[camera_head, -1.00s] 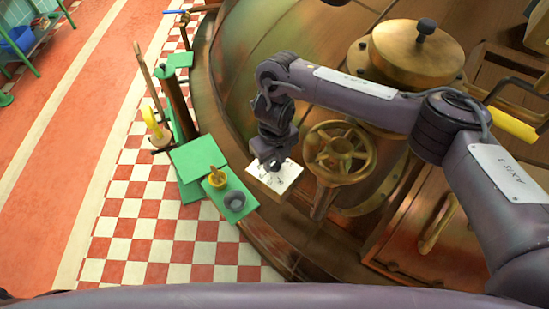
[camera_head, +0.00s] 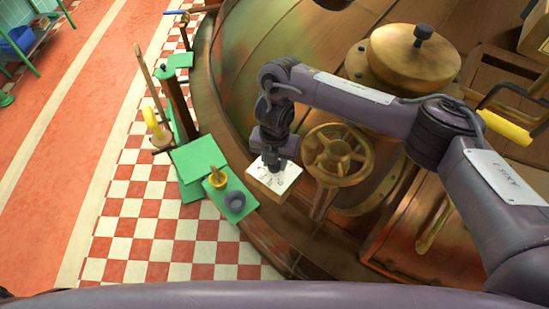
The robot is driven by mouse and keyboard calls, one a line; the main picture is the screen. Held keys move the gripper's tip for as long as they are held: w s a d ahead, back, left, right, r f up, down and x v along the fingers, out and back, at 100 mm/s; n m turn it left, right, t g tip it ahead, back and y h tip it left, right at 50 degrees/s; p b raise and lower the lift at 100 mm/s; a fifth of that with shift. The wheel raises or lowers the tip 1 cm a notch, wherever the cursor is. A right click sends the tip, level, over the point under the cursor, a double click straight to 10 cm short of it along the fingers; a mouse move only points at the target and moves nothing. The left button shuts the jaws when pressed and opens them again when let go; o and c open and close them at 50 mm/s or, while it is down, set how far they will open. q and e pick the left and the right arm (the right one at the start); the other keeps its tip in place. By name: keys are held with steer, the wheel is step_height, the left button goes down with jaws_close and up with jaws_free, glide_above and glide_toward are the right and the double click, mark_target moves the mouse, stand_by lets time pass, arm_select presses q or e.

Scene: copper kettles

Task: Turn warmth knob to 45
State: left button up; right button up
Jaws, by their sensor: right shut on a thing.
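A white dial plate (camera_head: 274,181) with dark markings sits on a small block on the side of the copper kettle (camera_head: 225,110). My right gripper (camera_head: 272,164) points down onto the upper part of this plate. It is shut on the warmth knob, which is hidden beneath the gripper. The markings are too small to read, so the knob's setting cannot be told. My left gripper is out of view.
A brass handwheel (camera_head: 339,155) stands close to the right of the dial plate. A domed brass lid (camera_head: 415,55) lies behind my right arm.

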steer(key=shift+w+r+m, duration=0.1)
steer(key=shift+m, duration=0.6)
steer(key=o, duration=1)
steer(key=shift+c, duration=0.2)
steer(key=shift+r, duration=0.35)
step_height(320, 180, up, 7)
steer(key=shift+p, duration=0.4)
